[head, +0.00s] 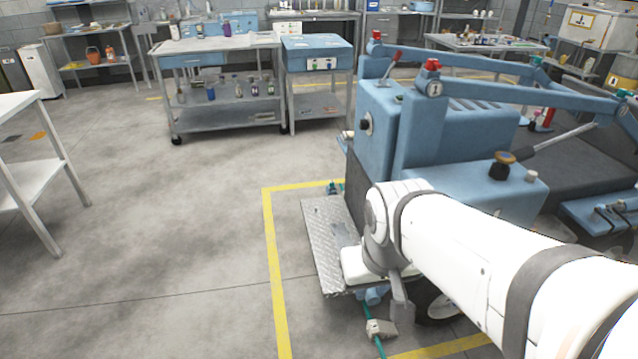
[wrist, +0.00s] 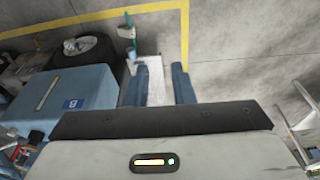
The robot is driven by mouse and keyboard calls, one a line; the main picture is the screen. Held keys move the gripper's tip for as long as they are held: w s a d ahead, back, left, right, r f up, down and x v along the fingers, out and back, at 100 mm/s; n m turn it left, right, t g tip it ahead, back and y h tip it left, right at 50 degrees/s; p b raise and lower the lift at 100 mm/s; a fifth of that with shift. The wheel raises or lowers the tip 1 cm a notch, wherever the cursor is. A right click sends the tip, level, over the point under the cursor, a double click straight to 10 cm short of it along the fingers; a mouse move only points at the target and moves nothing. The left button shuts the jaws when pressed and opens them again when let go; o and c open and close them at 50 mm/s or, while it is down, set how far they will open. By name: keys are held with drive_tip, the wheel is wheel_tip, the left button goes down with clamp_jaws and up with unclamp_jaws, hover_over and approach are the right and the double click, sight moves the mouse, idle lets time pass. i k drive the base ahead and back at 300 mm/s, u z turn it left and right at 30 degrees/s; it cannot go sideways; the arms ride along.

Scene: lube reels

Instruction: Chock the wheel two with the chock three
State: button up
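A black wheel (head: 437,306) shows under the blue machine (head: 445,140), partly hidden by my arm; it also shows at the upper left in the wrist view (wrist: 88,49). A small pale chock (head: 380,328) with a teal line lies on the floor left of that wheel; it also shows in the wrist view (wrist: 126,32). A teal object (head: 334,187), perhaps another chock, lies at the far end of the tread plate. I cannot read wheel or chock numbers.
The tread plate (head: 328,235) sticks out from the machine's left side, close to my gripper. A yellow floor line (head: 272,265) borders the machine. Open floor lies left of it. A grey cart (head: 215,45) and a white table (head: 20,150) stand farther off.

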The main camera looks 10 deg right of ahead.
sight(377, 330)
drive_tip(key=z, duration=2.45)
drive_tip(key=k, duration=1.3)
drive_tip(key=u, duration=1.25)
drive_tip(key=i, duration=1.65)
drive_tip(key=u, duration=0.05)
